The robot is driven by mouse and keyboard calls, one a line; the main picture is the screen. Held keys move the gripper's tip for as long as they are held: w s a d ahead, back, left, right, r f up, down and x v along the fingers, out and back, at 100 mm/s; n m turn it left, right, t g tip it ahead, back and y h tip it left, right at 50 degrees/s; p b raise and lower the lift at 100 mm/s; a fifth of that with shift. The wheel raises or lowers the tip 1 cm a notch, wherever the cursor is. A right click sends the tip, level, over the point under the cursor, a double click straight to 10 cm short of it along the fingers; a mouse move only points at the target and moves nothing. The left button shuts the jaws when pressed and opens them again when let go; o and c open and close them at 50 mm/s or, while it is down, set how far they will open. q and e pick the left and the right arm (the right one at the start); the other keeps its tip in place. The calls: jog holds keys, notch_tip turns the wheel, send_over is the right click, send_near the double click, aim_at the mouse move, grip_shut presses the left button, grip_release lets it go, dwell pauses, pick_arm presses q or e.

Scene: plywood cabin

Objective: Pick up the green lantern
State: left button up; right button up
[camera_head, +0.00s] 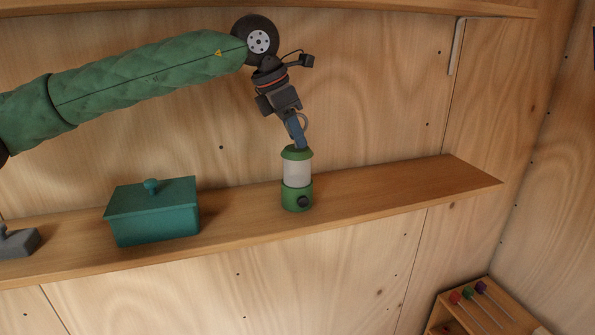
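The green lantern (297,195) stands upright on the wooden shelf, right of the middle. It has a green top, a pale frosted middle and a green base with a dark knob. My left gripper (299,144) reaches down from above, with its blue fingers at the lantern's top. A thin grey ring beside the fingers may be the lantern's handle. The fingers overlap in this view, so I cannot tell whether they are open or shut, or whether they touch the lantern. My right gripper is not in view.
A teal lidded box (152,221) sits on the shelf (400,190) to the left. A grey object (18,243) is at the far left. The shelf right of the lantern is clear. An upper shelf (380,5) runs above my arm.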

pick_arm(q)
jog(key=shift+a+f, duration=0.1)
jog(key=shift+f, duration=0.05)
jog(key=shift+w, duration=0.1)
jog(key=c, duration=0.3)
grip_shut()
dwell(1.0)
